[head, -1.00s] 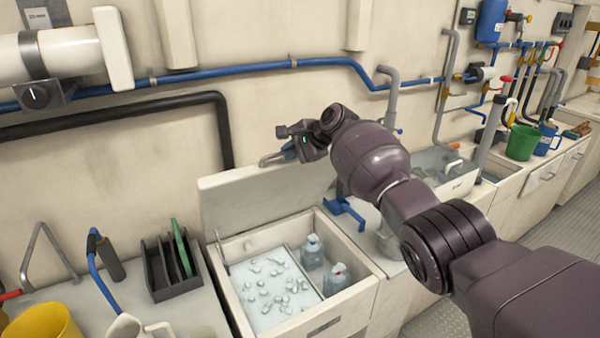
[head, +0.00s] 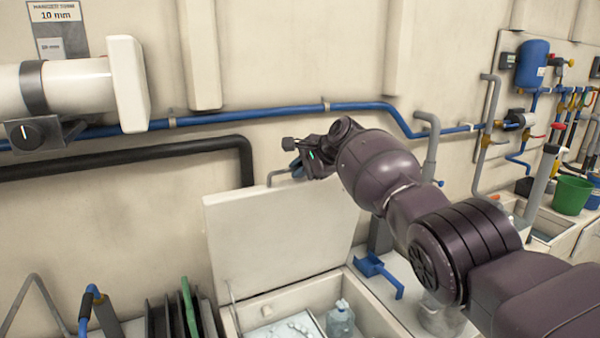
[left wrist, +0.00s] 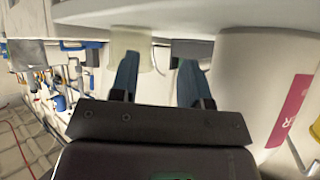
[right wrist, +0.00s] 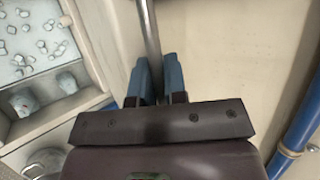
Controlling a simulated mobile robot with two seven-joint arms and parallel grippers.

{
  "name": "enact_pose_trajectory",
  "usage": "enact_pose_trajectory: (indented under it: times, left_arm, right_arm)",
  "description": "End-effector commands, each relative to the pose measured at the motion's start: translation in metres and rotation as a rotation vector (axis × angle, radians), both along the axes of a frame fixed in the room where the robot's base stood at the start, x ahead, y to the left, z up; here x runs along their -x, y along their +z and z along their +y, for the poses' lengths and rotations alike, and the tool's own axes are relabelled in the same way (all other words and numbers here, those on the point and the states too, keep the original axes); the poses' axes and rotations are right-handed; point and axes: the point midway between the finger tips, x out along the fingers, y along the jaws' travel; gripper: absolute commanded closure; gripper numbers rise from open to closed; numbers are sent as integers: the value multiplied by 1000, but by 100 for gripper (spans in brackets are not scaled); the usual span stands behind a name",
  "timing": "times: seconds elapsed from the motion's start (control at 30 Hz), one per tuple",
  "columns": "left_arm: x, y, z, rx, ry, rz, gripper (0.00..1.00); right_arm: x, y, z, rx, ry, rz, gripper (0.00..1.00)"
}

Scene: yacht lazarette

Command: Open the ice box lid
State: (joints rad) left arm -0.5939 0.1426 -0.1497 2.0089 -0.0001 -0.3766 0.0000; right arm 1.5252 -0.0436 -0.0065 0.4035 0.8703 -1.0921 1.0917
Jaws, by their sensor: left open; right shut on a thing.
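The ice box lid (head: 275,240) is a cream panel standing raised, close to upright, at the back of the ice box (head: 372,308). Inside the box are ice (head: 297,328) and a clear bottle (head: 340,322); the right wrist view also shows ice pieces (right wrist: 35,40). My right gripper (head: 291,165) is at the lid's top edge, shut on the grey bar handle (head: 277,176). In the right wrist view the bar (right wrist: 149,35) runs to its fingertips (right wrist: 157,62). My left gripper (left wrist: 157,72) is open and appears only in its wrist view, with nothing visibly held.
A blue pipe (head: 260,112) and a black pipe (head: 120,157) run along the wall behind the lid. A blue bracket (head: 375,270) stands right of the box. A rack with a green board (head: 188,308) is on the left. A green bucket (head: 572,194) is far right.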

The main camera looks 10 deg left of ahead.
Motion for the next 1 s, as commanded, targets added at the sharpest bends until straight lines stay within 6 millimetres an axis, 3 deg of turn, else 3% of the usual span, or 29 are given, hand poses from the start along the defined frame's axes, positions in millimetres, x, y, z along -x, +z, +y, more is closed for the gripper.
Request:
enact_pose_trajectory:
  times: [0.33, 0.37, 0.43, 0.77, 1.0]
  left_arm:
    - [-2, -1, 0, 0, -1, -1, 57]
    - [-2, -1, 0, 0, -1, -1, 57]
    - [-1, -2, 0, 0, -1, 0, 57]
    - [4, -1, 1, 0, 2, 7, 57]
    - [0, 23, 2, -1, 3, -12, 57]
  right_arm:
    - [0, 0, 0, 1, 0, 0, 100]
    - [0, 0, 0, 1, 0, 0, 84]
    - [0, 0, 0, 1, 0, 0, 77]
    - [1, 3, -2, 1, -1, 0, 77]
    - [7, 21, -16, -1, -2, -5, 77]
